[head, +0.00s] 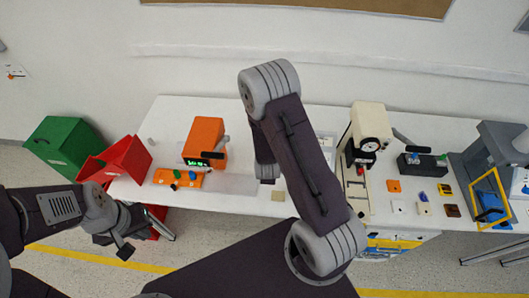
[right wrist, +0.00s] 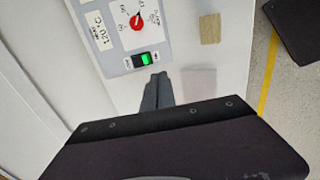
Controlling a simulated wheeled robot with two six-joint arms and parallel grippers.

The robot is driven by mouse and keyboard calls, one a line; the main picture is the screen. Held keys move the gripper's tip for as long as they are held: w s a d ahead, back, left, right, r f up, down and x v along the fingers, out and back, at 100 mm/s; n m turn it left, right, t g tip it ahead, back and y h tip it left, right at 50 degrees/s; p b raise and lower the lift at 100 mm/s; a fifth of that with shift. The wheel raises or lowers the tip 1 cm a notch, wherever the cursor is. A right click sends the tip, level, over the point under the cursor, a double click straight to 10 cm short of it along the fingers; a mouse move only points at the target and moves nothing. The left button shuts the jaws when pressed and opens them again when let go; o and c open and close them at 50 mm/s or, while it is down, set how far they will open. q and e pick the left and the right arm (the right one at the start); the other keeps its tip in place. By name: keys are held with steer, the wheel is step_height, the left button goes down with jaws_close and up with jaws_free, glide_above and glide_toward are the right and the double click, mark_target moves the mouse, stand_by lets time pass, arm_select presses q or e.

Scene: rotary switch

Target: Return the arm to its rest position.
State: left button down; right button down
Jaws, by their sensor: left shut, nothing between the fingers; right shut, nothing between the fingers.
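My right arm rises across the middle of the head view and bends down over the white table (head: 235,208). My right gripper (right wrist: 160,77) shows in the right wrist view, shut and empty. In the head view my arm hides most of the panel. My left gripper (head: 123,248) is shut and empty, off the table's front left side.
An orange machine (head: 204,139) stands left of my right arm and a cream machine (head: 370,128) right of it. A tan square block (head: 278,196) lies near the front edge. Red (head: 125,160) and green (head: 62,145) bins stand left. A grey frame machine (head: 490,150) is far right.

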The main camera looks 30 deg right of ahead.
steer(key=w+a+r+m+t+y+b, duration=0.25)
steer(key=w+a+r+b, duration=0.2)
steer(key=r+b, duration=0.3)
steer(key=s+a+f+m+g+b, duration=0.1)
steer(key=s+m+g, duration=0.5)
steer(key=s, duration=1)
steer(key=a+f+m+y, duration=0.1)
steer(key=m, duration=0.2)
steer(key=shift+f+m+g, duration=0.25)
steer(key=shift+m+g, duration=0.1)
